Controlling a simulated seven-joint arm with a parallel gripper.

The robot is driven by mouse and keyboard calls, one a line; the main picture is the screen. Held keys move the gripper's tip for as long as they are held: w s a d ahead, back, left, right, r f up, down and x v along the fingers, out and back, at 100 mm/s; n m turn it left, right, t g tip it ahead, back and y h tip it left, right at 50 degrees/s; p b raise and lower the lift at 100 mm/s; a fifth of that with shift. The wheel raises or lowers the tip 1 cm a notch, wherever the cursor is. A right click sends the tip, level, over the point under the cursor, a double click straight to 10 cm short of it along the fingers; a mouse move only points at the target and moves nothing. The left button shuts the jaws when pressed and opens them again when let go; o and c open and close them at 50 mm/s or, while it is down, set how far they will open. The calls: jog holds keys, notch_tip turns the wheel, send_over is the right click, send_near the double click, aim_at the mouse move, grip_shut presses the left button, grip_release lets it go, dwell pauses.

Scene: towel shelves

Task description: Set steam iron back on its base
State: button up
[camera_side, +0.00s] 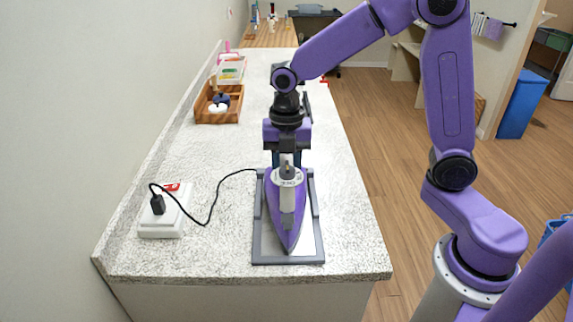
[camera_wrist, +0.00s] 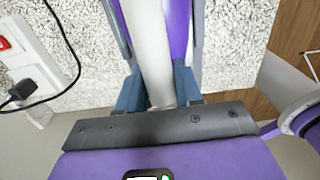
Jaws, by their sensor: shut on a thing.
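The purple steam iron (camera_side: 290,236) has a pale handle and its pointed tip faces the near counter edge. It is over the grey, metal-plated base (camera_side: 259,228), lined up within its side rails. I cannot tell whether its sole touches the plate. My gripper (camera_side: 287,160) is at the iron's rear end, shut on its handle. In the wrist view the blue fingers of my gripper (camera_wrist: 158,92) flank the pale handle (camera_wrist: 150,45), with the purple body of the iron (camera_wrist: 180,28) beside it. The sole is hidden from both views.
A black cord (camera_side: 212,205) runs from the base's rear area to a plug in the white power strip (camera_side: 148,229) at left. A wooden organizer (camera_side: 218,117) stands farther back by the wall. The speckled counter (camera_side: 352,225) is clear right of the base.

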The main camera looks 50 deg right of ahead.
jog(key=shift+f, duration=0.25)
dwell(0.7)
dwell(0.3)
jog(key=o, duration=1.5)
jog(key=shift+f, duration=0.1)
jog(key=shift+r, duration=4.05)
jog(key=s+a+m, duration=0.3)
jog(key=s+m, duration=0.4)
jog(key=s, duration=0.4)
jog(key=s+d+f+m, duration=0.2)
jog(key=s+d+m, duration=0.1)
jog(key=s, duration=0.3)
jog(key=s+d+f+m, duration=0.3)
jog(key=s+m, duration=0.1)
jog(key=s, duration=0.3)
jog(key=shift+d+f, duration=0.3)
jog(key=shift+d, duration=0.1)
